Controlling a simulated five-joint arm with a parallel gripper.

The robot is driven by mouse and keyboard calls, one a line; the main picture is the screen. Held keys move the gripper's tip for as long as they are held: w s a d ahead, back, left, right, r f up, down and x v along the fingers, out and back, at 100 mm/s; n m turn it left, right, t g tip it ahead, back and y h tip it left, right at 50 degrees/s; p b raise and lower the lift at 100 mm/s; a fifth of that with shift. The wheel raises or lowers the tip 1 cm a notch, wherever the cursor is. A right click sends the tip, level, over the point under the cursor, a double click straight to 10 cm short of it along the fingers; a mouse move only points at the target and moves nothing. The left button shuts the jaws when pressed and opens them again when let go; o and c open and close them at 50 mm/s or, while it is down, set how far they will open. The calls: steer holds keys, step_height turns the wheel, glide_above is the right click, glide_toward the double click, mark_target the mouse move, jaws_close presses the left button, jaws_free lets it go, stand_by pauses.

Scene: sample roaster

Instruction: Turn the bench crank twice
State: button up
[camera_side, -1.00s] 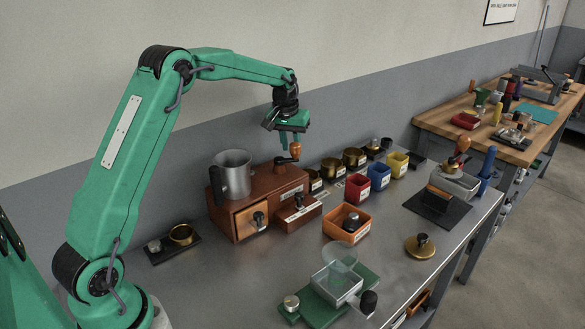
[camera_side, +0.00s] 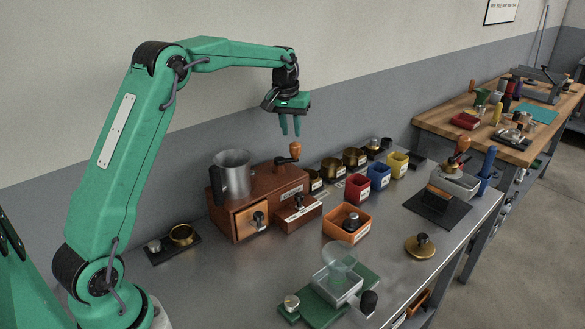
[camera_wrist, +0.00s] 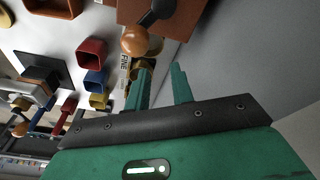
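The bench crank sits on top of a reddish-brown wooden box (camera_side: 265,190) with a drawer. Its orange wooden knob (camera_side: 295,149) stands up at the box's back right corner, on a dark arm (camera_side: 283,160). My gripper (camera_side: 291,132) hangs above the knob, fingers pointing down, apart from it. In the wrist view the knob (camera_wrist: 134,40) lies beyond the two green fingers (camera_wrist: 160,85), to their left. The fingers are parted with nothing between them.
A metal mug (camera_side: 232,175) stands on the box's left part. Brass cups (camera_side: 335,168) and red, blue and yellow bins (camera_side: 378,176) stand to the right. An orange tray (camera_side: 347,224) is in front. Bare metal bench (camera_side: 270,265) lies before the box.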

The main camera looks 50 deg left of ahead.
steer(key=shift+r, duration=1.5)
steer(key=s+d+r+m+t, duration=0.1)
steer(key=s+d+r+m, duration=0.1)
steer(key=s+d+r, duration=0.45)
steer(key=s+d+r+m+t, duration=0.15)
steer(key=s+d, duration=0.25)
steer(key=s, duration=0.5)
steer(key=s+d+f+m, duration=0.1)
steer(key=s+d+f, duration=0.2)
steer(key=s, duration=0.6)
steer(key=s+d+f+m, duration=0.1)
steer(key=s+d+f, duration=0.2)
steer(key=s, duration=0.6)
steer(key=shift+s+d+t+h, duration=0.3)
steer(key=shift+s+t, duration=0.1)
steer(key=shift+t, duration=0.05)
steer(key=shift+m, duration=0.25)
